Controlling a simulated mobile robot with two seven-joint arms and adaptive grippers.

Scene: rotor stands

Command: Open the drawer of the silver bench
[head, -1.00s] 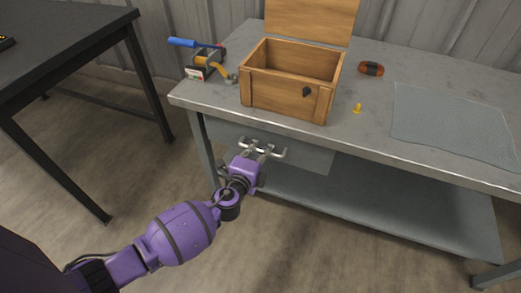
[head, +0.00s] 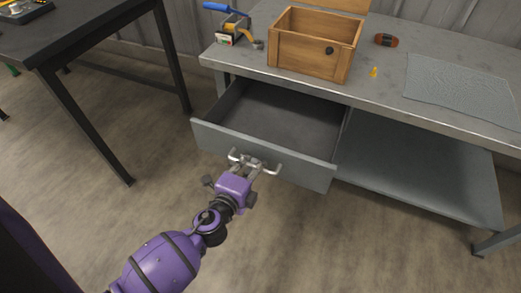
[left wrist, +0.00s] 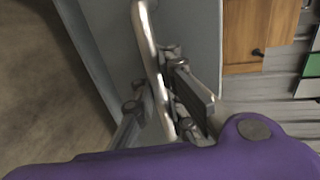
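The silver bench (head: 390,85) has a grey drawer (head: 305,174) under its top, at the left. The drawer is pulled well out and its inside looks empty. A silver bar handle (head: 276,169) is on the drawer front. My left gripper (head: 249,163) is at the handle, its fingers on either side of the bar. In the left wrist view the handle (left wrist: 148,50) passes between the fingers (left wrist: 162,107), which look closed on it. My right gripper is out of view.
On the bench stand an open wooden box (head: 308,62), a blue-handled tool (head: 222,7), an orange-brown object (head: 386,40), a small yellow piece (head: 374,72) and a grey mat (head: 460,90). A dark table (head: 80,35) is at left. The floor before the drawer is clear.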

